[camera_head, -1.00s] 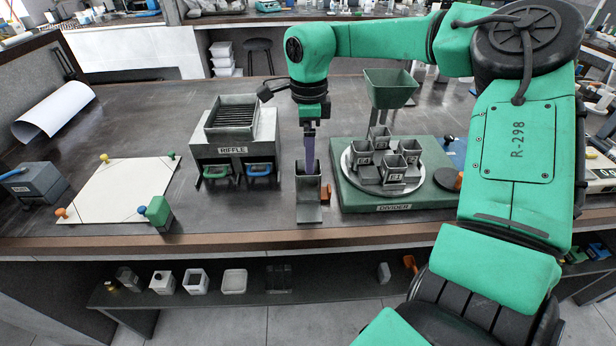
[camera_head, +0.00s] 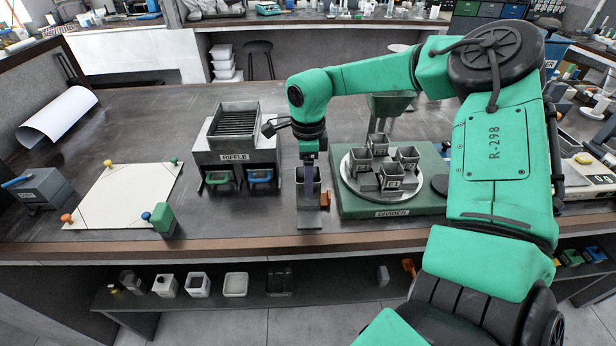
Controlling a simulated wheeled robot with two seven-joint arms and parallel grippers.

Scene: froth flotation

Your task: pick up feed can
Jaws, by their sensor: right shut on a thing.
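The feed can (camera_head: 310,216), a grey open-topped metal box with a small orange part (camera_head: 325,199) at its right side, is on the bench between the riffle and the divider. My right gripper (camera_head: 309,192) points straight down at it from above, its purple finger in front of the can's upper part. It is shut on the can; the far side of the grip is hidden. The can looks upright, and I cannot tell whether it is clear of the bench. My left gripper is not in view.
The riffle (camera_head: 234,157) stands close on the left. The green divider base (camera_head: 390,207) with several small grey cups and a green hopper (camera_head: 390,104) is close on the right. A white sheet (camera_head: 122,194) lies further left. The bench's front edge (camera_head: 250,246) is near.

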